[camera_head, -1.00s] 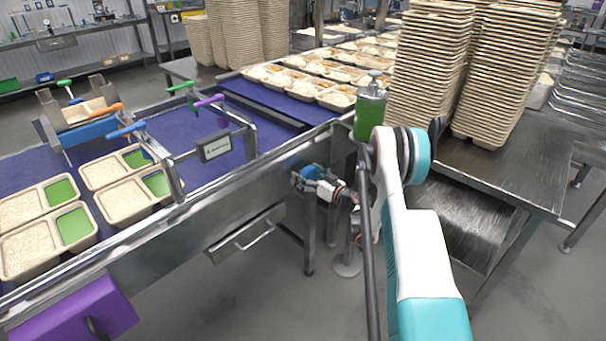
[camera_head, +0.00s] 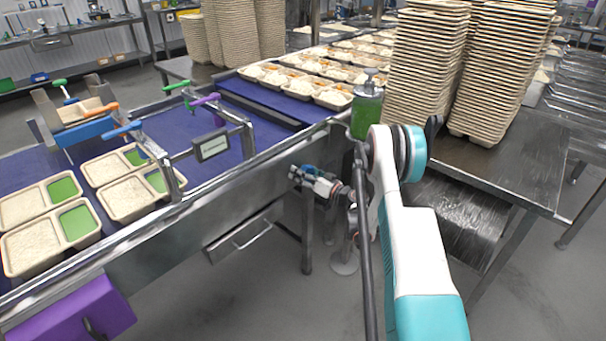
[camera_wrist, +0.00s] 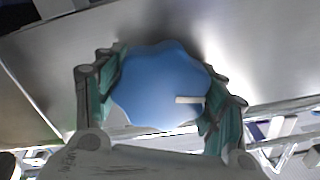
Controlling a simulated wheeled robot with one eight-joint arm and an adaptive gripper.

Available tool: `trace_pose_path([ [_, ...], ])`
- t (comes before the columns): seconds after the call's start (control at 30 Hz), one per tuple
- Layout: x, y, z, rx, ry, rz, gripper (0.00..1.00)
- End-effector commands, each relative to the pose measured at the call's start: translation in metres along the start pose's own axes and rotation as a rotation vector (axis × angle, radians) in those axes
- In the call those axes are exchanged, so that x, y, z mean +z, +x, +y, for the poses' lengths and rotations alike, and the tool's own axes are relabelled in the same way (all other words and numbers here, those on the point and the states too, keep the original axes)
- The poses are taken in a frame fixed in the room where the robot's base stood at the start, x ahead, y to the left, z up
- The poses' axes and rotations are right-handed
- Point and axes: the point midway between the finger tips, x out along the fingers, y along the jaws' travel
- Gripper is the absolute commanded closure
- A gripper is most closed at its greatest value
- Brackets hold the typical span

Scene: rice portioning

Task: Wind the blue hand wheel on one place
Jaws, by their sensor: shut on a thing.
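The blue hand wheel (camera_wrist: 158,82) is a scalloped knob on the side of the conveyor frame. It fills the middle of the wrist view, with a short white pointer mark on its lower right part. My gripper (camera_wrist: 162,100) is shut on it, with one green-padded finger against its left edge and the other against its right edge. In the head view my gripper (camera_head: 312,180) is at the conveyor's side by the wheel, and mostly hides it.
The conveyor (camera_head: 255,160) carries trays of rice with green compartments (camera_head: 62,190) at the left. A metal drawer (camera_head: 240,238) hangs below. A green bottle (camera_head: 367,108) and stacked trays (camera_head: 480,75) stand to the right. The floor in front is clear.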

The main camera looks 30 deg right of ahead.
Motion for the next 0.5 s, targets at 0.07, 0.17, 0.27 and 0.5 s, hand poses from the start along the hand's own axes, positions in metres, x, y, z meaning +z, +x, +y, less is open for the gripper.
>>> trace_pose_path([
  [0.07, -0.0005, 0.0003, 0.0005, 0.0, 0.071, 0.001, 0.59],
  [0.17, -0.0005, 0.0002, 0.0008, 0.0, 0.166, 0.001, 0.59],
  [0.27, -0.0004, 0.0002, 0.0012, 0.0, 0.261, 0.001, 0.59],
  [0.5, -0.0001, 0.0002, 0.0019, 0.0, 0.489, 0.001, 0.59],
])
